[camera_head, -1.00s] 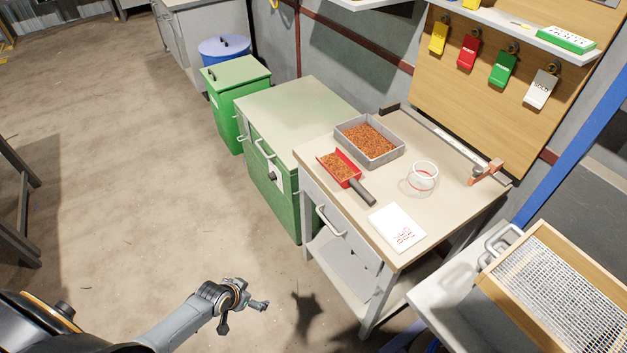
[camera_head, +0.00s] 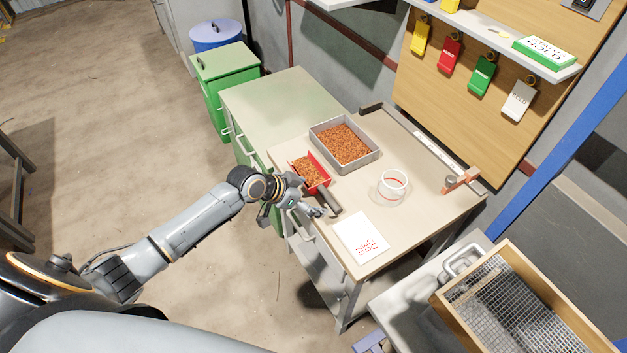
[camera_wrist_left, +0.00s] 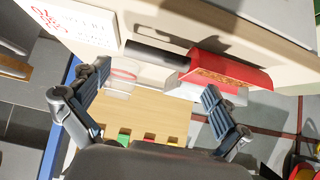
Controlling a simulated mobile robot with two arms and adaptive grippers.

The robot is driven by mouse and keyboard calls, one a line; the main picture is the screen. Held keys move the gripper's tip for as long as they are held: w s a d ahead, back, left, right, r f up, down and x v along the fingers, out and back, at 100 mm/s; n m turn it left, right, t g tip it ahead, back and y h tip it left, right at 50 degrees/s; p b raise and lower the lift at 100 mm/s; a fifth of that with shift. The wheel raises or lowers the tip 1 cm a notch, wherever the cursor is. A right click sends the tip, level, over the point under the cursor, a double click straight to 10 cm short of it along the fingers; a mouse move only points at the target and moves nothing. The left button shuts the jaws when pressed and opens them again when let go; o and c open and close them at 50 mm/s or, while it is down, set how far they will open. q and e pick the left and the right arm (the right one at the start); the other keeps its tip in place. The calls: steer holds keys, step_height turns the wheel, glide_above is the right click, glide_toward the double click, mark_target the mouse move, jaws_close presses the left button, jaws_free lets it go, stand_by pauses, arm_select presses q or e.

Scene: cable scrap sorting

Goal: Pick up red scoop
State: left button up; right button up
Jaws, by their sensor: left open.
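The red scoop (camera_head: 321,172) lies on the beige workbench top, filled with copper-coloured granules. Its dark handle (camera_head: 329,202) points toward the white card. In the left wrist view the scoop (camera_wrist_left: 230,68) and its dark handle (camera_wrist_left: 157,54) show beyond the fingers, upper middle to right. My left gripper (camera_head: 312,208) is open and empty at the bench's near edge, close beside the handle. In the left wrist view its two fingers (camera_wrist_left: 150,100) are spread wide, with the handle lying beyond the gap between them. I see no contact with the scoop. My right gripper is not in view.
A grey tray of copper granules (camera_head: 316,130) stands behind the scoop. A clear cup (camera_head: 393,185) and a white card with red print (camera_head: 361,237) lie to the right. A green cabinet (camera_head: 270,100) adjoins the bench at left. A wood-framed sieve (camera_head: 445,309) is at lower right.

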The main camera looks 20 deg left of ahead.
mark_target(327, 197)
arm_select(q)
steer(key=shift+p+x, duration=0.5)
steer(key=shift+x, duration=2.45)
steer(key=shift+w+d+r, duration=0.15)
steer(key=shift+r, duration=0.05)
steer(key=c, duration=1)
steer(key=shift+r, duration=0.15)
steer(key=shift+c, duration=0.9)
